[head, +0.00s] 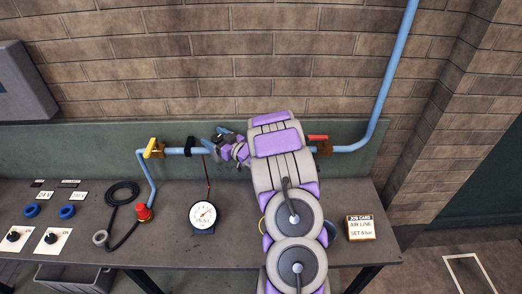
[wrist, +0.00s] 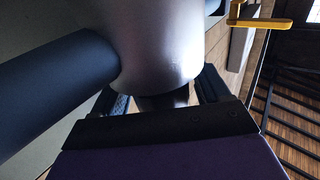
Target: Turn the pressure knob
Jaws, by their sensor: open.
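My gripper (head: 218,141) is at the blue pipe on the back panel, left of my arm. In the wrist view its two dark fingers stand apart, with the open gripper (wrist: 162,97) around a short dark stub (wrist: 164,101). This stub sticks out of a large silver rounded body (wrist: 160,45) and looks like the pressure knob. I cannot tell whether the fingers touch it. In the head view my gripper and arm hide the knob. A round white dial gauge (head: 203,214) stands below, over the bench, with a thin red-brown line above it.
A blue pipe (head: 381,98) runs along the panel, with a yellow valve handle (head: 153,148) left and a red handle (head: 317,138) right. The bench holds a red fitting (head: 143,212), a black hose (head: 122,194), blue rings (head: 67,212) and a job card (head: 360,227) reading "SET 6 bar".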

